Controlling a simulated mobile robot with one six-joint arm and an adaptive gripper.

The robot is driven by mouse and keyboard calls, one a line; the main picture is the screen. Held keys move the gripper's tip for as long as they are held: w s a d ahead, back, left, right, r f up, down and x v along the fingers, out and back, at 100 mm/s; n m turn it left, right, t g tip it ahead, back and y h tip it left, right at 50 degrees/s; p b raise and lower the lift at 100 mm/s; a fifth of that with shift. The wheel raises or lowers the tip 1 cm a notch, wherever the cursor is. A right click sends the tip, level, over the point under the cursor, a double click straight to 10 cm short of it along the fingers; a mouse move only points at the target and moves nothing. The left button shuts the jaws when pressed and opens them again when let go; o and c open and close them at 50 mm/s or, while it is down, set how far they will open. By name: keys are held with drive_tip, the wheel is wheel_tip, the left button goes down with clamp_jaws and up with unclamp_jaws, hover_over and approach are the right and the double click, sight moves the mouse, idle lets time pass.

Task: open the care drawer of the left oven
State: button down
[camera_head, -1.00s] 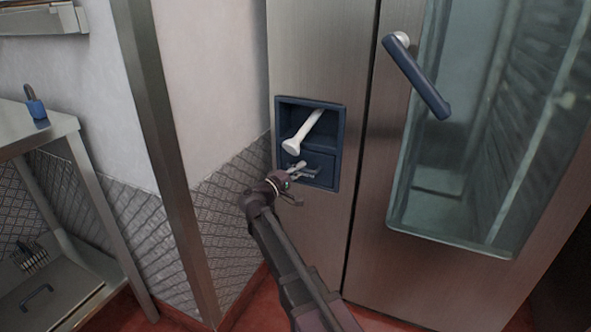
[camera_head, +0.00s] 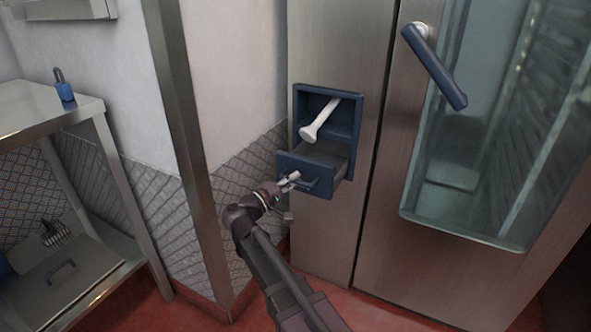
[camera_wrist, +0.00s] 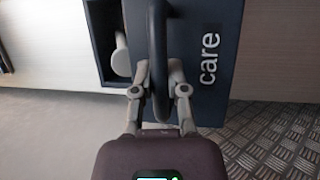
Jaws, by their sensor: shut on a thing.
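The care drawer (camera_head: 316,172) is a dark blue drawer low in the left oven's steel front panel (camera_head: 339,50). It stands pulled out, and its inner side wall shows. In the wrist view its blue front (camera_wrist: 205,30) carries the white word "care" and a dark bar handle (camera_wrist: 157,45). My gripper (camera_head: 290,180) is at the drawer front; in the wrist view my gripper (camera_wrist: 160,78) has both fingers closed around the handle. The inside of the drawer is mostly hidden in the head view.
A blue recess (camera_head: 345,113) above the drawer holds a white nozzle-like piece (camera_head: 320,118). The oven door's blue handle (camera_head: 434,66) is at upper right. A steel table (camera_head: 45,112) with a blue padlock-like object (camera_head: 63,86) stands left. A steel post (camera_head: 180,120) is between them.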

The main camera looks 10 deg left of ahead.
drive_tip(key=shift+s+a+f, duration=0.1)
drive_tip(key=shift+s+a, duration=0.1)
drive_tip(key=shift+s, duration=0.8)
drive_tip(key=shift+s+a, duration=0.15)
drive_tip(key=shift+s, duration=0.8)
drive_tip(key=c, duration=0.6)
unclamp_jaws()
drive_tip(key=shift+c, duration=0.2)
drive_tip(key=shift+w+a, duration=0.1)
